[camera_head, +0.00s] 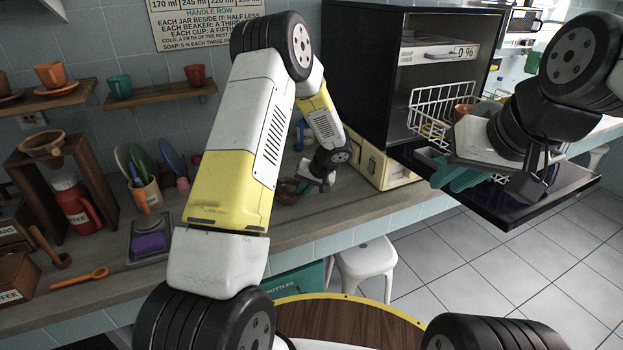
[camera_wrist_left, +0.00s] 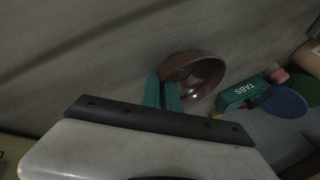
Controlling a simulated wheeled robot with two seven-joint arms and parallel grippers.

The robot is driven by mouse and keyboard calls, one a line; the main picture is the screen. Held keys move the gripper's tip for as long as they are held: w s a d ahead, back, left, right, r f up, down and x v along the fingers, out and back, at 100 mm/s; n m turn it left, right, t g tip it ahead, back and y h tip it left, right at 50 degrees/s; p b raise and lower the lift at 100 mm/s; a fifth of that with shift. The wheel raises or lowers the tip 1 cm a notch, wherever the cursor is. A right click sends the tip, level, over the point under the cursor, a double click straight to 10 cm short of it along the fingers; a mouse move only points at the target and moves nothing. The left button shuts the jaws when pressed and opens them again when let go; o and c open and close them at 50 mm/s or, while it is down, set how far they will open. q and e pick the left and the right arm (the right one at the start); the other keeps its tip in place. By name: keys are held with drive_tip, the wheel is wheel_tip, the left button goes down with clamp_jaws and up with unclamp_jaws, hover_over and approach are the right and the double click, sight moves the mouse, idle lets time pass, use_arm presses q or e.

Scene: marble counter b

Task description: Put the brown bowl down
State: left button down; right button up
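The brown bowl (camera_head: 287,191) is at the counter's back part in the head view, partly hidden by my left gripper (camera_head: 307,187). In the left wrist view the bowl (camera_wrist_left: 207,74) shows its open inside. The two green fingers of my left gripper (camera_wrist_left: 162,92) are close together, with the bowl's near rim between them. The bowl is at or just above the counter (camera_wrist_left: 75,60); I cannot tell if it touches. My right gripper (camera_head: 462,172) is over the dishwasher's open door; its finger gap is unclear.
A green TABS box (camera_wrist_left: 242,92) and a blue disc (camera_wrist_left: 283,101) are close to the bowl. A utensil pot (camera_head: 147,195) and purple sponge (camera_head: 149,243) are left of my left arm. The dishwasher (camera_head: 360,80) stands right, its rack (camera_head: 432,110) out.

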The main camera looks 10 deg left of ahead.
use_arm(q)
drive_tip(key=c, duration=1.6)
unclamp_jaws()
drive_tip(key=s+d+r, duration=0.1)
drive_tip(key=s+r, duration=0.3)
drive_tip(key=r, duration=0.5)
drive_tip(key=s+d+r, duration=0.2)
drive_tip(key=s+r, duration=0.1)
drive_tip(key=r, duration=0.5)
drive_tip(key=s+r+t+h, duration=0.1)
drive_tip(key=s+r, duration=0.3)
drive_tip(key=s, duration=0.5)
drive_tip(key=s+r+t+h, duration=0.1)
drive_tip(key=s+r+h, duration=0.3)
drive_tip(key=s, duration=0.4)
drive_tip(key=s+a+r+m+t+h, duration=0.1)
drive_tip(key=s+r+h, duration=0.1)
drive_tip(key=s+r, duration=0.4)
drive_tip(key=s, duration=0.3)
drive_tip(key=shift+s+r, duration=0.2)
drive_tip(key=shift+s, duration=0.15)
